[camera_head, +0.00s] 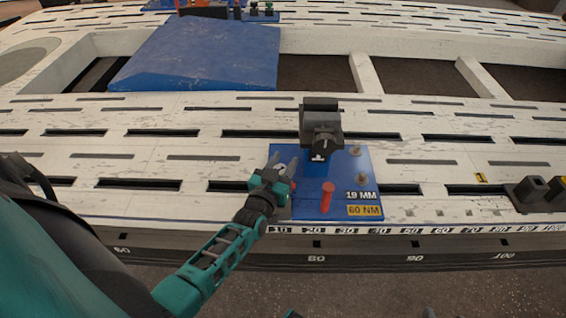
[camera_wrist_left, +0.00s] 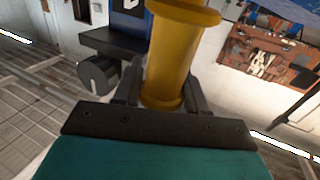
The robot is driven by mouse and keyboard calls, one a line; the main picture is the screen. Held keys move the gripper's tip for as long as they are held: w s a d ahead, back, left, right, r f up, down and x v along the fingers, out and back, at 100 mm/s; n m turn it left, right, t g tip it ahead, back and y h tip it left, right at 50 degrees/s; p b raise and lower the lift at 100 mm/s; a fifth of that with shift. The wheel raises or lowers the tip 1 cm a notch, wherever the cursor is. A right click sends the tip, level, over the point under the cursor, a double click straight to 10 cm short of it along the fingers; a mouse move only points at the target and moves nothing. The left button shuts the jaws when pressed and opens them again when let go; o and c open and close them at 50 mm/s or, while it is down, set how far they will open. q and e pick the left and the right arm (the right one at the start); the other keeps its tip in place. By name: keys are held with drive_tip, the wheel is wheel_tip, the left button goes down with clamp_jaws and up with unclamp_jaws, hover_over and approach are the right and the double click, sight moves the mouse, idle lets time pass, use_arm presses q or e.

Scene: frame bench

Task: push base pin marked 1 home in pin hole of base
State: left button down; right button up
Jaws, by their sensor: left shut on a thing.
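The blue base plate (camera_head: 310,208) lies at the bench's front edge, with labels "19 MM" and "60 NM". A red pin (camera_head: 327,197) stands upright on it. A second small red part (camera_head: 293,186) shows beside my left gripper (camera_head: 281,162), at the plate's left edge. In the left wrist view, my left gripper (camera_wrist_left: 165,97) is shut on a yellow flanged cylinder (camera_wrist_left: 178,55). I cannot make out this cylinder in the head view, nor read a number on it. The pin hole is not clearly visible. My right gripper is out of view.
A black clamp-like block with a knob (camera_head: 321,130) stands at the plate's back edge. Two metal studs (camera_head: 355,150) are on the plate's right side. A large blue wedge (camera_head: 203,55) lies behind. Dark blocks (camera_head: 530,190) sit at far right. The slotted bench between is mostly clear.

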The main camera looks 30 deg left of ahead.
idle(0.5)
use_arm(q)
drive_tip(key=shift+f+b, duration=2.35)
drive_tip(key=shift+f, duration=1.7)
drive_tip(key=c, duration=0.5)
unclamp_jaws()
drive_tip(key=shift+c, duration=0.2)
drive_tip(key=shift+f, duration=0.15)
